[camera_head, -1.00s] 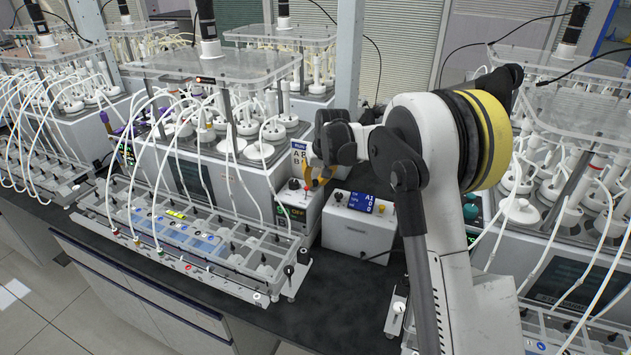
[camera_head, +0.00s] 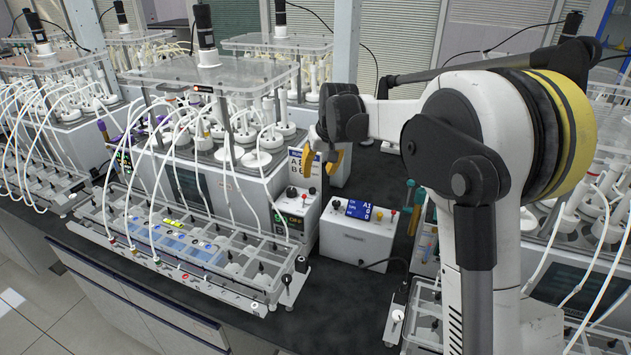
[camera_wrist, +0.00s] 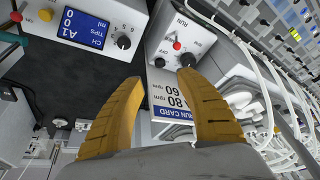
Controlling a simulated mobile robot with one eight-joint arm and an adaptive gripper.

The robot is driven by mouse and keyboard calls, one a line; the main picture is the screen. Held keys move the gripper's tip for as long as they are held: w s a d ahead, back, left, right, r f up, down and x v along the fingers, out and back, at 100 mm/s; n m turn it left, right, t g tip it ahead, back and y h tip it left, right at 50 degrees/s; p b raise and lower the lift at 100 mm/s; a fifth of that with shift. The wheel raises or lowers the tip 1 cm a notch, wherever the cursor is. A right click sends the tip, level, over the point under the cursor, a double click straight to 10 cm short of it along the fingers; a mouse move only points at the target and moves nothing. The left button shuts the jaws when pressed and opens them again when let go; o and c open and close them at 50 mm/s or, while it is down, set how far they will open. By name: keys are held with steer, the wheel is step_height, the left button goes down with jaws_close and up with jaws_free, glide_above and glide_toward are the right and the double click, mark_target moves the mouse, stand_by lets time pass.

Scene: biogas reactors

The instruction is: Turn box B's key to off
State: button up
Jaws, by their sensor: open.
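A small white box with a green display (camera_head: 293,221) stands at the reactor's right front corner. Its top shows in the wrist view, with a red-tipped switch (camera_wrist: 177,45), a black knob (camera_wrist: 188,60) and RUN and OFF lettering. I cannot tell which part is the key or how it is set. The right finger overlaps the black knob in the wrist view; contact cannot be told. In the head view my gripper (camera_head: 320,168) hovers over the box's back edge.
A second white box with a blue display (camera_head: 357,230), several knobs and a cable stands just right. A run card (camera_wrist: 172,100) with A 80 and B 60 stands behind the boxes. Reactors with looping tubes and a sample rack (camera_head: 185,250) crowd the left.

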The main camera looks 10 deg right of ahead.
mark_target(312, 191)
steer(key=shift+v, duration=1)
steer(key=c, duration=0.3)
steer(key=shift+s+d+p, duration=0.1)
steer(key=shift+s+p, duration=0.15)
steer(key=shift+p, duration=0.35)
steer(key=c, duration=0.5)
steer(key=shift+h, duration=0.3)
steer(key=s+p, duration=0.1)
steer(key=s+f+p, duration=0.1)
steer(key=s+p, duration=0.3)
steer(key=shift+d+f, duration=0.35)
steer(key=shift+f, duration=0.05)
jaws_close()
steer(key=b+x, duration=0.2)
steer(key=x, duration=0.7)
steer(key=shift+w+f, duration=0.1)
steer(key=shift+f, duration=0.35)
steer(key=w, duration=0.4)
steer(key=shift+w+f, duration=0.1)
steer(key=shift+f, duration=0.05)
